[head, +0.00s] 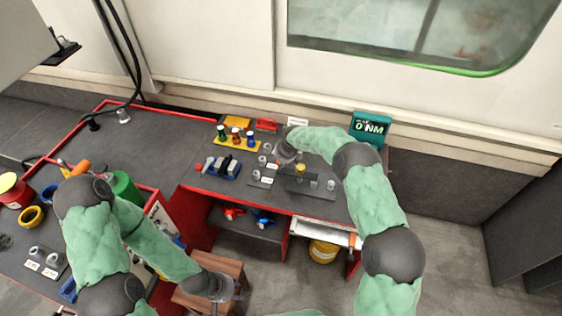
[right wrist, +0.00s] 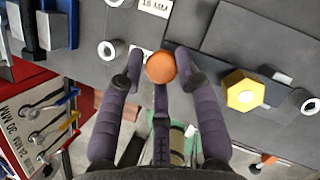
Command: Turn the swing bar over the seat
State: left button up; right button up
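In the right wrist view an orange round knob (right wrist: 160,67) lies between the fingertips of my right gripper (right wrist: 160,60). The fingers stand apart on either side of it, and I see no clear grip. Whether the knob belongs to the swing bar I cannot tell. A dark plate (right wrist: 275,38) lies to its right, with a yellow hexagonal piece (right wrist: 243,92) near it; this piece also shows in the head view (head: 299,168). In the head view my right gripper (head: 284,154) is over the bench and hides the knob. My left gripper (head: 228,291) hangs low over a brown stool, its fingers unclear.
Grey rings (right wrist: 110,50) stand around the knob. On the bench (head: 190,135) are a blue tray (head: 222,169), a yellow rack (head: 238,143) and a green box (head: 370,128). The red-edged bench front has shelves below.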

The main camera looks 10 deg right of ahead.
jog(key=shift+o, duration=1.2)
jog(key=shift+w+a, duration=0.1)
jog(key=shift+a, duration=0.15)
jog(key=shift+d+r, duration=0.1)
jog(key=shift+d, duration=0.1)
jog(key=v, duration=1.2)
jog(key=shift+a, duration=0.15)
